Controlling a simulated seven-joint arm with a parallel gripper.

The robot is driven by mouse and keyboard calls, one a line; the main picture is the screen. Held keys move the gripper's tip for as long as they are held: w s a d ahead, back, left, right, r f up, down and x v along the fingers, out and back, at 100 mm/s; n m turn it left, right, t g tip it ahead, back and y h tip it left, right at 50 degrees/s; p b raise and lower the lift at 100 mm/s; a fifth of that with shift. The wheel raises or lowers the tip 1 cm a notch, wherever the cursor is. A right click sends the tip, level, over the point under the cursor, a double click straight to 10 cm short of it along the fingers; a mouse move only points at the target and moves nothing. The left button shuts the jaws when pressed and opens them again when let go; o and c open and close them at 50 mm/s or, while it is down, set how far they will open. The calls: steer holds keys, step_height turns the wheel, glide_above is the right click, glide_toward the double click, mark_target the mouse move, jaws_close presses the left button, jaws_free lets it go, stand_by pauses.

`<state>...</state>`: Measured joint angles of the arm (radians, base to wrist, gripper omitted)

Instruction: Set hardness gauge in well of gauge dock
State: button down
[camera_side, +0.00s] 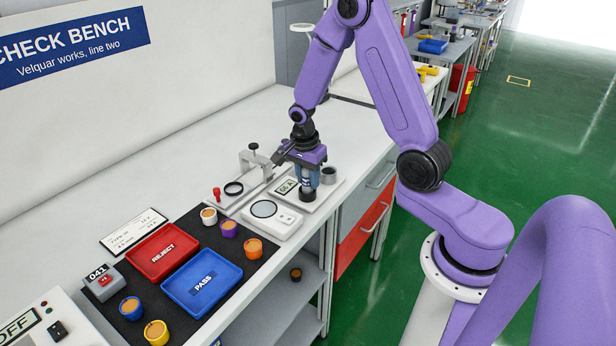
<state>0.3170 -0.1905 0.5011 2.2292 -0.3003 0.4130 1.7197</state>
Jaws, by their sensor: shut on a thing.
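My gripper (307,172) points down over the bench and is shut on the hardness gauge. The gauge shows as a blue-grey body with a black round lower end (306,195), held roughly upright. It is over the pale plate of what looks like the gauge dock (321,199); I cannot tell whether it touches the plate. A short grey cylinder with a dark round opening (328,174), possibly the well, stands just right of the gauge. A small display reading about "60 A" (285,187) is just left of the gauge. The gripper hides part of this area.
A clamp stand (254,160) and a black ring (234,188) lie left of the gripper. A white device with a round window (264,209) is in front. Red REJECT (163,251) and blue PASS (202,282) trays and several small pots are nearer. The bench's back is clear.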

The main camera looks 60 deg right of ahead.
steer(key=shift+f, duration=0.1)
steer(key=c, duration=0.8)
jaws_free()
